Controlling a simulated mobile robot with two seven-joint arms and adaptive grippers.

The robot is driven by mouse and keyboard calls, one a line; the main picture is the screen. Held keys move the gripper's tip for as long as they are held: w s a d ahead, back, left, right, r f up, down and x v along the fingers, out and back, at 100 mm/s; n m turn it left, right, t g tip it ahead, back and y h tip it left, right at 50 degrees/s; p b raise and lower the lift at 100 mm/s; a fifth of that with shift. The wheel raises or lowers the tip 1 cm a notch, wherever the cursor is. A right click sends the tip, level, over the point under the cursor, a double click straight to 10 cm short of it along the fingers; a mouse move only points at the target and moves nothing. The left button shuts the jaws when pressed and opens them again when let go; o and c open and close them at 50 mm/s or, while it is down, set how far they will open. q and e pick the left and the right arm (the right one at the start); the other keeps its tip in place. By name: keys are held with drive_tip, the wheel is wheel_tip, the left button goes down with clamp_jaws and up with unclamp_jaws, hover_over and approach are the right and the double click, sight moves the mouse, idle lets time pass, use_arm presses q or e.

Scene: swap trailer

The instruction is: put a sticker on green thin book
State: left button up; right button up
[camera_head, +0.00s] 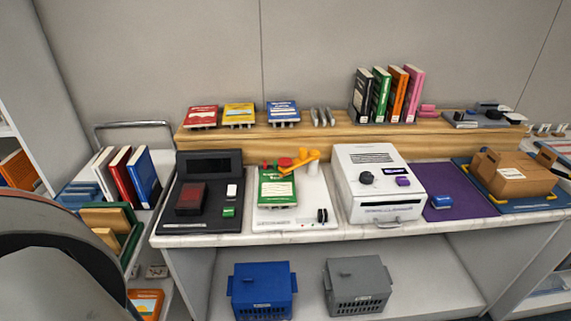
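A thin green book (277,188) with a white lower band lies face up on a white board-like station (303,215) in the middle of the counter. A yellow-orange arm (300,160) with red and green round parts sits just behind its top edge. Another green book (380,95) stands upright between a black and an orange book on the wooden shelf. I cannot make out a separate loose sticker. Neither of my grippers is in view.
A black device with a red pad (190,197) stands left of the station. A white machine with a knob (378,186) stands right, then a purple mat (458,190) and a cardboard box (510,176). Blue (262,291) and grey (357,286) crates sit below. A book cart (135,180) is at left.

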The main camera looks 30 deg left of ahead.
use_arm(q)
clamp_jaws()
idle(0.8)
